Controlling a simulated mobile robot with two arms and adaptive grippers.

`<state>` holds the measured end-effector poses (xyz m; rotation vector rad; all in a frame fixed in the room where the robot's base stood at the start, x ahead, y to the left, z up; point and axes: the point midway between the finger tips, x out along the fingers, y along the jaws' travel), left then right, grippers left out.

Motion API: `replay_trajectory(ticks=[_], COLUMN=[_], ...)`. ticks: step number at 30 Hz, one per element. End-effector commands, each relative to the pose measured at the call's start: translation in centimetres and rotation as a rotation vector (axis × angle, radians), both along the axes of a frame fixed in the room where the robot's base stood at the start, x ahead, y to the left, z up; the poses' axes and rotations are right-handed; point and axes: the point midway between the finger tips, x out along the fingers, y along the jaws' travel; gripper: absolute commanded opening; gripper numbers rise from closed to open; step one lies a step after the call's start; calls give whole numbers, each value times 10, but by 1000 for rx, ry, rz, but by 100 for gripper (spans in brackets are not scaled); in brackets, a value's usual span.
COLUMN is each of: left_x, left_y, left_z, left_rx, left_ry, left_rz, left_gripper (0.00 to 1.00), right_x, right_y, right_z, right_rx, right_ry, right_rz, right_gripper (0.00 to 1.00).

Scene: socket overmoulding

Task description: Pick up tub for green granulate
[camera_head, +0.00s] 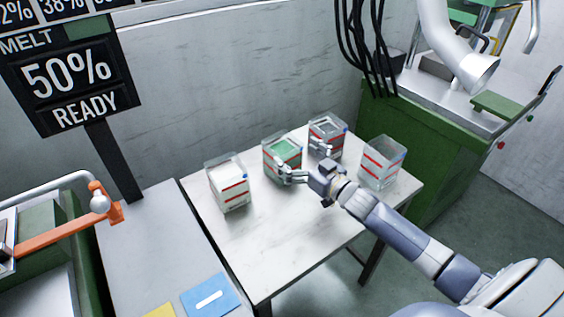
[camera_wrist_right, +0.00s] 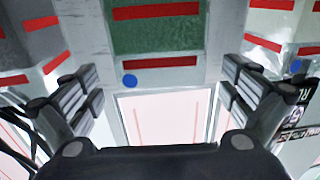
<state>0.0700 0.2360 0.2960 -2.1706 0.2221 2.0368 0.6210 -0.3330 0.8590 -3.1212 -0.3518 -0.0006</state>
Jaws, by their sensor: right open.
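The tub for green granulate (camera_head: 282,158) is a clear box with green filling and red stripes, standing on the white table. In the right wrist view the tub (camera_wrist_right: 157,38) is straight ahead, its green side, red bands and a blue dot showing. My right gripper (camera_head: 302,160) is open at the tub's near right side. In the right wrist view its fingers (camera_wrist_right: 158,88) are spread wide to the left and right, with nothing held between them. Whether the fingertips touch the tub cannot be told. My left gripper is not in view.
A tub with white filling (camera_head: 229,185) stands to the left. A tub with grey filling (camera_head: 326,132) stands close behind my right gripper, and a clear tub (camera_head: 382,163) stands to the right. The front of the white table (camera_head: 270,245) is bare. A green machine (camera_head: 440,140) stands at the right.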

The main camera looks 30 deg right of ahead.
Motion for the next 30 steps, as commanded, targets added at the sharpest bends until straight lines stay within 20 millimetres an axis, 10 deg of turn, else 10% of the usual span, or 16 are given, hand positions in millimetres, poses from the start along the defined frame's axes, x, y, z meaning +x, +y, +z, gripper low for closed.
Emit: replay_trajectory(ticks=[25, 30], left_x=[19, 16], left_y=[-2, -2], left_z=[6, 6], left_rx=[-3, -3], left_ry=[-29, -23], left_rz=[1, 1], left_gripper=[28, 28], right_x=[54, 54], right_y=[13, 13], right_z=[2, 2], right_rx=[-1, -1], right_ry=[1, 1], right_rz=[0, 0], right_gripper=[100, 66])
